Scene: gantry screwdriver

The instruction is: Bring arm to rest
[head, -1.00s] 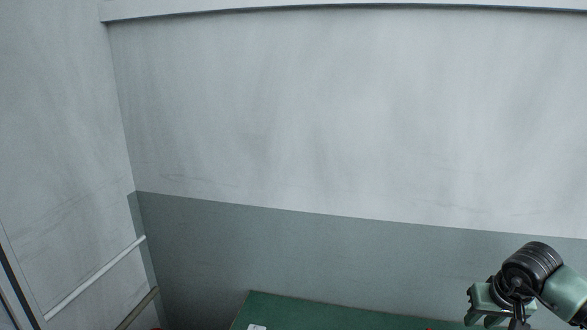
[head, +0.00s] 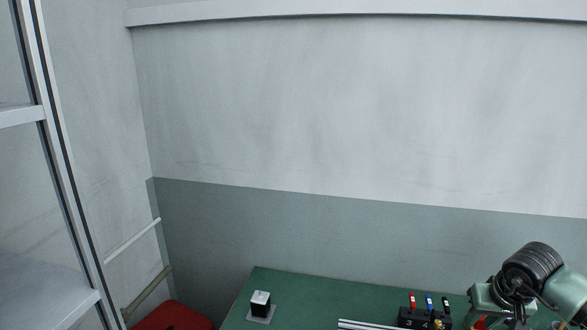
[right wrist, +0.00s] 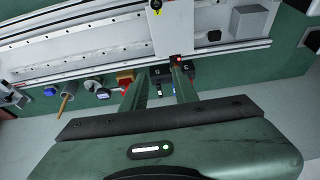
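My right gripper (head: 505,305) shows at the lower right in the head view, above the green table (head: 330,290); its fingertips are hard to make out there. In the right wrist view its two fingers (right wrist: 157,76) stand apart with a gap between them and nothing held. Dark blocks and the table's gear lie beyond the fingertips. My left gripper is not in view.
A black holder (head: 412,318) with red, blue and black-handled tools stands on the table. A small dark block with a white top (head: 261,300) sits at the left. A gantry rail (right wrist: 80,50) crosses the wrist view. A red seat (head: 172,316) and a metal frame (head: 65,150) are at left.

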